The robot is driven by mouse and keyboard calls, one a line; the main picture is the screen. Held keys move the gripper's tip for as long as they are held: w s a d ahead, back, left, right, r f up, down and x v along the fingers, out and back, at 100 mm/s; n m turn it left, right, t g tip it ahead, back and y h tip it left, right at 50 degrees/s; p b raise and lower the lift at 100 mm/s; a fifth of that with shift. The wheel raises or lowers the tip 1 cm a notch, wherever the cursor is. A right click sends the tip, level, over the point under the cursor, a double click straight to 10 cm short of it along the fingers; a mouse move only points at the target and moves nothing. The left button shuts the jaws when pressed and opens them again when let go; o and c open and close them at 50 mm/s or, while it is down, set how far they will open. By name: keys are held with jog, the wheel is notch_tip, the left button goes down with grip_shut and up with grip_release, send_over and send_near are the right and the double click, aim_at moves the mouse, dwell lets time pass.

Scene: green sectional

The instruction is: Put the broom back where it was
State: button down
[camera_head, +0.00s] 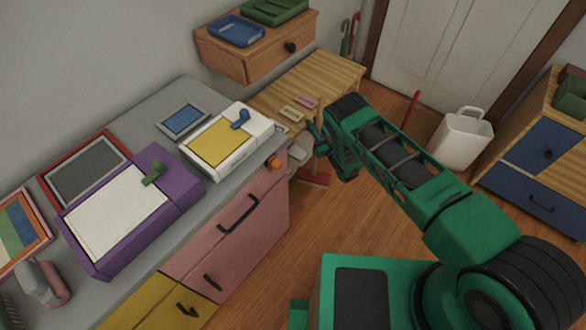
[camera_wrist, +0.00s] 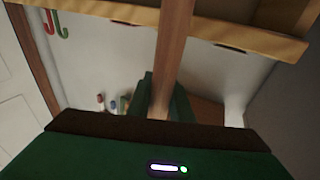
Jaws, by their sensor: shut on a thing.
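The broom (camera_head: 314,179) has a reddish head low by the floor, beside the pink drawer cabinet, and a thin wooden handle rising to my gripper. My gripper (camera_head: 317,139) is shut on the handle in the head view; my own arm hides part of that area. In the wrist view the wooden handle (camera_wrist: 173,50) runs from the top edge down between the green fingers of my gripper (camera_wrist: 160,105). The broom's head is not seen in the wrist view.
A slatted wooden bench (camera_head: 325,78) stands behind the broom against the wall; its edge (camera_wrist: 235,36) crosses the wrist view. A red and a green cane (camera_head: 349,37) are by the door. A white bin (camera_head: 464,138) stands at right. The wooden floor (camera_head: 350,225) between is open.

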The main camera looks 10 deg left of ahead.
jog(key=s+a, duration=0.8)
jog(key=s, duration=0.4)
notch_tip(320, 180, down, 11)
jog(key=shift+f, duration=0.15)
dwell(0.5)
jog(key=shift+f, duration=0.1)
jog(key=c, duration=1.6)
grip_release()
jog(key=v, duration=1.2)
jog(key=shift+s, duration=0.1)
